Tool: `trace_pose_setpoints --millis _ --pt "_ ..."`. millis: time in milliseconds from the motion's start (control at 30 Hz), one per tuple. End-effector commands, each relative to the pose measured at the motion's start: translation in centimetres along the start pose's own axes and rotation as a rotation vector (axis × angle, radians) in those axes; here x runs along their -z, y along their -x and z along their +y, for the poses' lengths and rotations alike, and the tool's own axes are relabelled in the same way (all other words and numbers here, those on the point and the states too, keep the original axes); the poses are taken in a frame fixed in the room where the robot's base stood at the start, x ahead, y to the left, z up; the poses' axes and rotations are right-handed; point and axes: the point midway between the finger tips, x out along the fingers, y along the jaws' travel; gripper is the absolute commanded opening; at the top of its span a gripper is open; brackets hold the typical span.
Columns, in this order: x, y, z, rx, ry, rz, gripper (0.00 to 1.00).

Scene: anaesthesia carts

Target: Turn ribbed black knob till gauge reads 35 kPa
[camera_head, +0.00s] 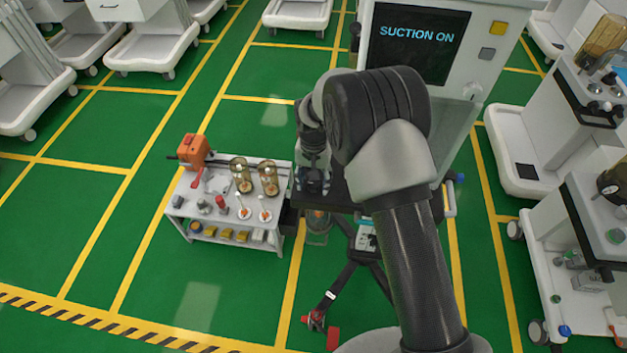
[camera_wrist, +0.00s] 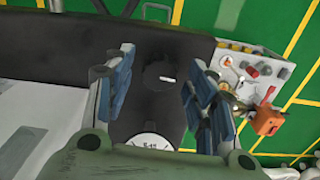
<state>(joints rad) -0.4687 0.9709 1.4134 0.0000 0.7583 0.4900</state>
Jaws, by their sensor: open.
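The black knob (camera_wrist: 158,74) sits on a dark panel in the wrist view and bears a short white mark. Ribs on it are too small to make out. My gripper (camera_wrist: 160,62) is open, its blue-padded fingers on either side of the knob in the picture; I cannot tell whether they touch it. The white gauge dial (camera_wrist: 150,142) is below the knob, partly cut off by my gripper's body, and its reading is not legible. In the head view my arm hides the knob and gauge. The cart's screen (camera_head: 415,45) shows "SUCTION ON".
A small white table (camera_head: 190,213) with an orange device (camera_head: 194,151), jars and small items stands left of the arm. It also shows in the wrist view (camera_wrist: 238,72). Other carts (camera_head: 515,150) stand at right and back. Green floor at left is clear.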

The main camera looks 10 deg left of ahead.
Motion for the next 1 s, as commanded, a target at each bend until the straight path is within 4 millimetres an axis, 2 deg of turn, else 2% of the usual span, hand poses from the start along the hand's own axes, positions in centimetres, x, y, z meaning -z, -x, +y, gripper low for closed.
trace_pose_setpoints --millis 167,400,533,700,1000 --pt "0.1 2.9 -0.1 0.003 0.0 0.005 0.51" --pt "0.1 8.1 -0.1 0.002 0.0 0.005 0.51" --pt "0.1 10.1 0.0 0.002 0.0 0.004 0.51" --pt "0.0 11.4 0.0 0.001 0.0 0.002 0.51" --pt "0.0 11.7 0.0 0.001 0.0 0.001 0.51"
